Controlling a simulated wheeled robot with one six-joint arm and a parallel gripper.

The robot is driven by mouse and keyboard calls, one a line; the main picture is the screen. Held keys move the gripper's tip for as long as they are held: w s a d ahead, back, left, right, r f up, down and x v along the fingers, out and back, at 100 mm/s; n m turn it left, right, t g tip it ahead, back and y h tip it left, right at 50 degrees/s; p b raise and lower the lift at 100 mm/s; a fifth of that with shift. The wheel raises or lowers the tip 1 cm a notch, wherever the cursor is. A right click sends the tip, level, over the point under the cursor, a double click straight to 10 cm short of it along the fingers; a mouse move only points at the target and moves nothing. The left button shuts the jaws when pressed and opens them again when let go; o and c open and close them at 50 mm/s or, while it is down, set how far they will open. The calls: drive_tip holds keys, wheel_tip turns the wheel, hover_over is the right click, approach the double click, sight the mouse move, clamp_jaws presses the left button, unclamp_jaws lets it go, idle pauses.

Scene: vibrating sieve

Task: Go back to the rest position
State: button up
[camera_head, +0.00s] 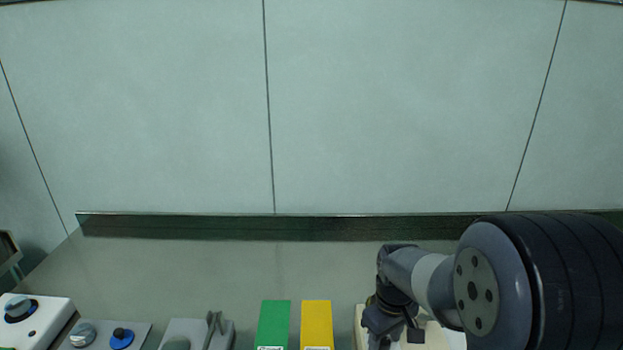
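My arm comes in from the right edge, with a large dark joint and a grey link that bends down toward the bench. My gripper (391,325) shows at the lower end of the arm, near the bottom edge of the view. It is above or in front of a cream-coloured block-like object (359,324). Its fingertips are hidden or cut off, so I cannot tell whether it is open or holds anything.
A green box (273,323) and a yellow box (316,323) stand left of my gripper. Devices with knobs, including a white one (42,318) and a grey one (192,328), line the front left. The bench's back (200,265) is clear up to a dark ledge (270,228) and wall.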

drive_tip(key=n, duration=0.4)
drive_tip(key=shift+n, duration=0.4)
drive_tip(key=n+p, duration=0.1)
drive_tip(key=n, duration=0.3)
drive_tip(key=shift+n, duration=0.4)
drive_tip(key=n, duration=0.4)
drive_tip(key=shift+n+p, duration=0.35)
drive_tip(key=shift+n, duration=0.05)
drive_tip(key=shift+n+p, duration=0.4)
drive_tip(key=shift+n, duration=1.8)
